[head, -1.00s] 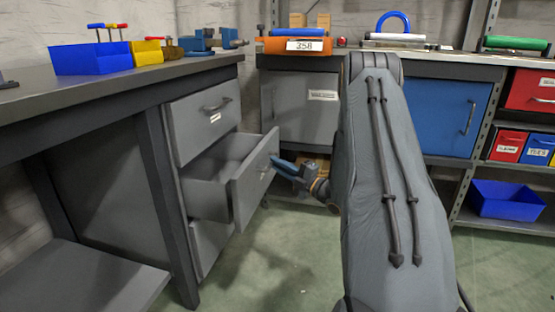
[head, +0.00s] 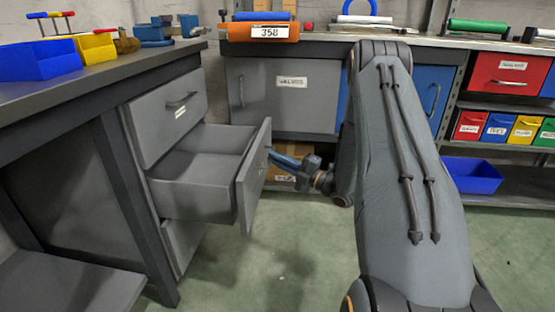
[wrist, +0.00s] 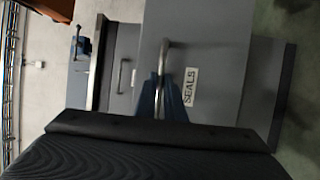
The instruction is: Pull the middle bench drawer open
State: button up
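The middle bench drawer (head: 195,197) is grey and stands well out from the grey bench (head: 90,165) in the head view, its empty-looking inside visible. Its front panel (head: 254,175) faces right. My gripper (head: 275,156) reaches its outer face from the right, its blue fingers partly hidden by the panel. In the wrist view, the front panel (wrist: 210,60) shows a "SEALS" label. The blue fingers (wrist: 163,100) lie on either side of the drawer handle (wrist: 166,60) and appear closed around it.
The top drawer (head: 165,115) is shut, and a lower drawer (head: 183,243) shows beneath. A cabinet labelled "VALVES" (head: 283,95) and a cardboard box (head: 290,165) are behind my gripper. Green floor (head: 290,255) is clear in front. A blue bin (head: 472,176) sits on the right shelf.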

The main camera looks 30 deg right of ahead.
jog(key=o, duration=0.3)
jog(key=shift+s+a, duration=0.2)
jog(key=shift+a, duration=0.15)
jog(key=shift+o, duration=0.7)
jog(key=shift+d, duration=0.15)
jog(key=shift+d, duration=0.15)
jog(key=p+v, duration=0.2)
jog(key=v, duration=0.5)
jog(key=shift+s+d, duration=0.2)
jog(key=shift+s, duration=0.1)
jog(key=shift+f, duration=0.1)
jog(key=shift+a, duration=0.1)
